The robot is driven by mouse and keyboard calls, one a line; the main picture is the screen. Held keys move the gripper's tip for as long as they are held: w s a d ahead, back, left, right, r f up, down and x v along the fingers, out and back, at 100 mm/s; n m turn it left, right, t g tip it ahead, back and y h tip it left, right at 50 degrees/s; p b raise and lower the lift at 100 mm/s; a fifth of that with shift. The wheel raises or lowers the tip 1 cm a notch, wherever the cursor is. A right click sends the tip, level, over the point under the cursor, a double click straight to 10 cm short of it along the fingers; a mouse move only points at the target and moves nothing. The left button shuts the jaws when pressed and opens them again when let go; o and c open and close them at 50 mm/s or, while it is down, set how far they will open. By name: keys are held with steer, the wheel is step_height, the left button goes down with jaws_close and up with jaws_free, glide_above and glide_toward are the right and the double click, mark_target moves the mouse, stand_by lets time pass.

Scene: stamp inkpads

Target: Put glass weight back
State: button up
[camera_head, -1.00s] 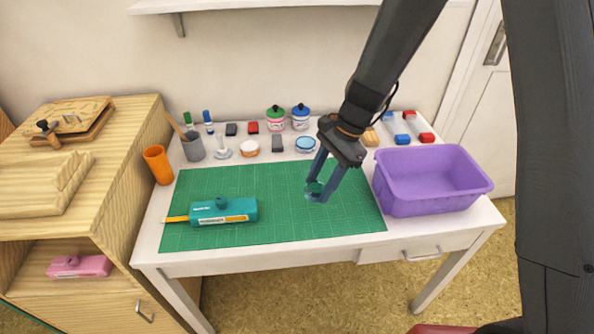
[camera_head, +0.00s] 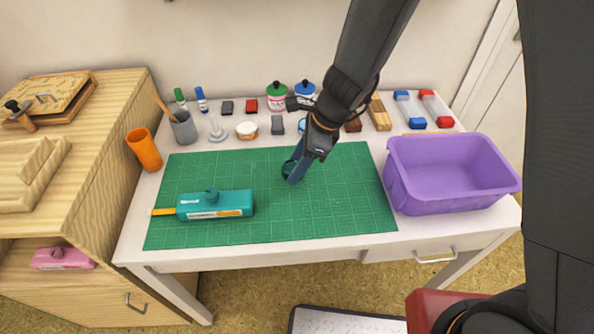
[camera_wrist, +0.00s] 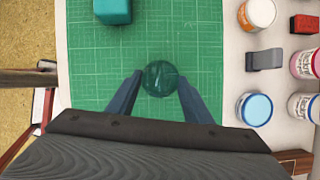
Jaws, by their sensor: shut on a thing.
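The glass weight (camera_wrist: 160,78) is a round, see-through, greenish ball or dome. In the wrist view it sits between the two fingertips of my gripper (camera_wrist: 160,76), which is shut on it. In the head view my gripper (camera_head: 292,174) is over the back middle of the green cutting mat (camera_head: 330,215), and the glass weight (camera_head: 288,168) is partly hidden by the fingers. I cannot tell whether the weight touches the mat or hangs just above it.
A teal box (camera_head: 215,204) with a yellow strip lies on the mat's left. A purple bin (camera_head: 450,195) stands right. Along the back are a grey cup (camera_head: 184,130), a white tub (camera_head: 247,130), a grey block (camera_head: 278,125) and ink jars (camera_head: 277,97). The mat's front right is clear.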

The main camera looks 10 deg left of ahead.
steer(key=shift+f, duration=1.4)
steer(key=shift+f+b, duration=0.15)
steer(key=shift+b, duration=0.15)
steer(key=o, duration=1.3)
